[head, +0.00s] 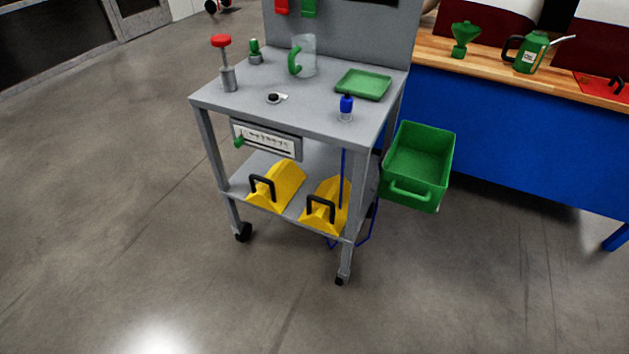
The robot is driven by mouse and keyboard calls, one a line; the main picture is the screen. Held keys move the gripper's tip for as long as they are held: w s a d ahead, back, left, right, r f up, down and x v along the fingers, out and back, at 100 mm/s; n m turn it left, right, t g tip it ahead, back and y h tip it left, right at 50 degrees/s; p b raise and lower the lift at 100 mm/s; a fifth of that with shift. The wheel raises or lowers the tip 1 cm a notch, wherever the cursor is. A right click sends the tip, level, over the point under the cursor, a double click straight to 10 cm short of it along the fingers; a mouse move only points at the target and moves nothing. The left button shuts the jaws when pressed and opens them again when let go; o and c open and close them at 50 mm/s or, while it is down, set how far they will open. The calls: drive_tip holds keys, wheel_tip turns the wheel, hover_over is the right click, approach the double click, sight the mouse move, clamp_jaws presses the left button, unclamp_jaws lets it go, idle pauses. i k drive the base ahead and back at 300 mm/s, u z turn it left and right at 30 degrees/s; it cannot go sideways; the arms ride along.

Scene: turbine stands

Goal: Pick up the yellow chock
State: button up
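Two yellow chocks with black handles sit side by side on the lower shelf of a grey wheeled cart. The left chock (284,182) has its handle facing the front edge of the shelf. The right chock (331,199) stands beside it, near the cart's front right leg, with a blue hose passing in front of part of it. The two are a little apart. The cart's upper top (312,115) overhangs them. My gripper is not in the head view.
The cart top holds a red-capped plunger (226,65), a clear jug (306,56), a green tray (363,84) and a blue bottle (346,108). A green bin (418,165) hangs at the cart's right. A blue workbench (500,140) stands behind. The floor in front is clear.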

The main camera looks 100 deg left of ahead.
sight(274, 191)
drive_tip(key=u, duration=1.45)
drive_tip(key=i, duration=1.15)
drive_tip(key=u, duration=0.5)
